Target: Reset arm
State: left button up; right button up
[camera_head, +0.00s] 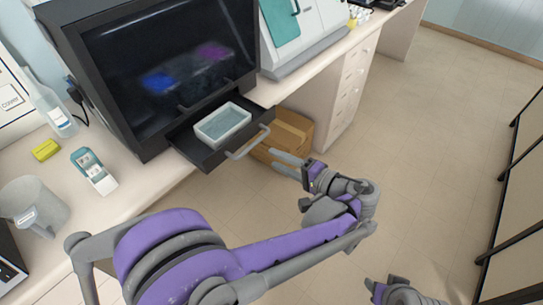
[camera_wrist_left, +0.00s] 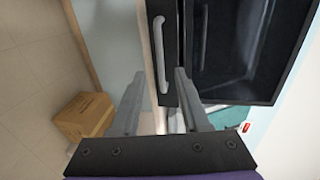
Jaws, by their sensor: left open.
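My left gripper (camera_head: 272,160) is open and empty, its fingers pointing toward the open drawer from the right. In the left wrist view its two fingers (camera_wrist_left: 158,88) are spread apart. The black drawer (camera_head: 205,155) is pulled out of the dark cabinet and holds a pale rectangular tray (camera_head: 223,134). Its grey handle (camera_head: 248,143) is a short way in front of the fingertips, and the handle also shows in the left wrist view (camera_wrist_left: 160,55). Part of my right arm shows at the bottom edge; its jaws cannot be made out.
A cardboard box (camera_head: 290,133) stands on the floor beneath the drawer. The bench (camera_head: 130,205) carries a bottle (camera_head: 54,112), a yellow block (camera_head: 46,150), a small device (camera_head: 94,172) and a beaker (camera_head: 33,207). The floor (camera_head: 440,130) to the right is free.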

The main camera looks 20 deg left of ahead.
dwell(0.5)
pick_arm(q)
jog(key=s+a+f+g+h+p, duration=0.2)
jog(key=s+a+h+p, duration=0.1)
jog(key=s+a+h, duration=0.45)
jog(key=s+d+f+n+t+h+p, duration=0.1)
jog(key=s+d+n+h+p, duration=0.1)
jog(key=s+h, duration=0.5)
jog(key=s+n+p, duration=0.1)
jog(key=s+n, duration=0.1)
jog(key=s, duration=0.1)
jog(key=shift+s+f+t, duration=0.3)
jog(key=shift+s, duration=0.1)
